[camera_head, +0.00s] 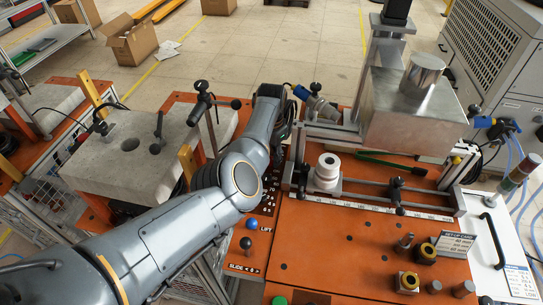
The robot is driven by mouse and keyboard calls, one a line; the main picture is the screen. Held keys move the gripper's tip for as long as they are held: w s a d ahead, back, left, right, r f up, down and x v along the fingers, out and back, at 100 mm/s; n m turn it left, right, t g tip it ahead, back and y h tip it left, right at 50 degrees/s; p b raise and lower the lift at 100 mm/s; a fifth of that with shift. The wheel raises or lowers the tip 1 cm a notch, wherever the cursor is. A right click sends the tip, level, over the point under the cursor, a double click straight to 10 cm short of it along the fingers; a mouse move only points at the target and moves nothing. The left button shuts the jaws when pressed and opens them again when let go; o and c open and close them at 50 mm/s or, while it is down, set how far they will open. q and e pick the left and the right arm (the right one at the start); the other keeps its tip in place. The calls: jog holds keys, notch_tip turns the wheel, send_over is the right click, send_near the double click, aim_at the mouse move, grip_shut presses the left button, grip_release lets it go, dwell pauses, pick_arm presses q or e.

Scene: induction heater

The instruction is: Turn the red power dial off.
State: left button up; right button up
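No red power dial shows clearly; my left arm hides part of the orange machine top (330,245) and its black marked panel (265,210). My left arm reaches in from the lower left across that panel. My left gripper (286,112) is at its far end, dark and mostly hidden behind the wrist, beside the left end of the metal fixture. I cannot tell whether its fingers are open or shut, or whether they touch anything. My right gripper is out of view.
A blue knob (246,242) marked LIFT sits beside my forearm. A metal box (415,105) stands at the back right. A white spool-like part (327,170) sits on the fixture. A clamp post (205,100) rises left of my arm. Yellow-black knobs (427,252) are at the right.

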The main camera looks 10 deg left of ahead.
pick_arm(q)
grip_shut()
jog(key=shift+n, duration=2.9)
jog(key=shift+f, duration=0.1)
jog(key=o, duration=0.7)
grip_release()
